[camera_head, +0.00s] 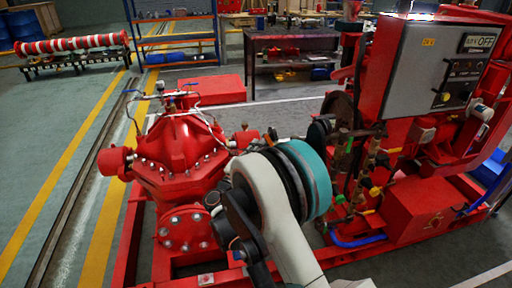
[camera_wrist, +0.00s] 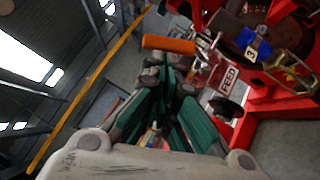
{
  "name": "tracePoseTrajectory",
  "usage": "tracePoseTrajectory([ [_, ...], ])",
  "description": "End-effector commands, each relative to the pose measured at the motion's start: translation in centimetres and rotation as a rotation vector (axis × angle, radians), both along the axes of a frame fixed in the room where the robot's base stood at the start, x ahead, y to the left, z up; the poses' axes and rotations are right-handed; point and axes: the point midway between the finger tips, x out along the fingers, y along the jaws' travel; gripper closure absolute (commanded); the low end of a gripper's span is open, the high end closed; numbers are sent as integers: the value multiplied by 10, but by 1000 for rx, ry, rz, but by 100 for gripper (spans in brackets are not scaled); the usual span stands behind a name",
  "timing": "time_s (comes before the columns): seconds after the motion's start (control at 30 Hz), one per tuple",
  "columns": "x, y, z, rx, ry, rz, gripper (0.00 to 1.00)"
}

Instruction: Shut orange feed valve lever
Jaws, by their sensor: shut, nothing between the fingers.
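The orange feed valve lever (camera_wrist: 168,44) shows in the wrist view, lying roughly crosswise just beyond my fingertips. A tag reading FEED (camera_wrist: 228,80) hangs to its right. My gripper (camera_wrist: 165,68) is shut and empty, with its fingertips close to the lever's underside in the picture; I cannot tell whether they touch it. In the head view my white and teal arm covers the gripper and most of the valve area, so the lever cannot be made out surely there.
A blue piece tagged 3 (camera_wrist: 258,48) and a yellow metal handle (camera_wrist: 290,70) sit right of the lever. The red pump (camera_head: 180,150) stands left of my arm. A grey control panel (camera_head: 425,70) stands at right.

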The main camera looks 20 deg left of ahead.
Motion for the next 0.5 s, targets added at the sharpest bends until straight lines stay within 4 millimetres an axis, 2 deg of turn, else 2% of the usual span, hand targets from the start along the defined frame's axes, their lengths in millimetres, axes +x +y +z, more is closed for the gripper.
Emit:
tracePoseTrajectory([
  [0.03,0,-1,8,37,24,1,100],
  [0.3,5,-10,20,268,165,-3,100],
  [0.5,10,-18,24,289,179,-4,100],
])
